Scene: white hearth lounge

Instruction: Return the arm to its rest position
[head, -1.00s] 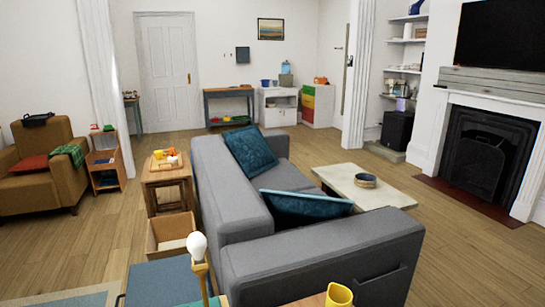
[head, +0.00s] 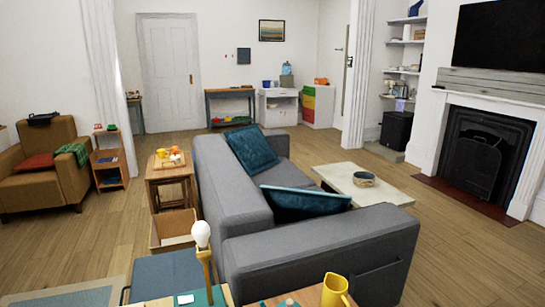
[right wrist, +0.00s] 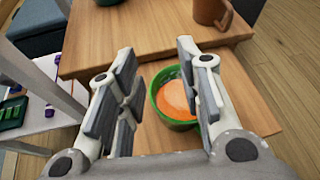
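My right gripper (right wrist: 157,50) is open in the right wrist view, its two grey padded fingers spread apart with nothing held between them. A green bowl (right wrist: 163,114) with orange contents sits on a wooden surface (right wrist: 145,140) below the fingers, partly hidden by the right-hand finger. A brown mug (right wrist: 211,12) stands beyond the fingers on another wooden top (right wrist: 150,40). Neither of my grippers shows in the head view, so my left gripper is out of sight.
In the head view, a yellow pitcher (head: 335,292) and a lamp with a white bulb (head: 201,235) stand close at the bottom. A grey sofa (head: 300,245) fills the middle. Bare wooden floor (head: 75,235) lies at left, near the brown armchair (head: 40,180).

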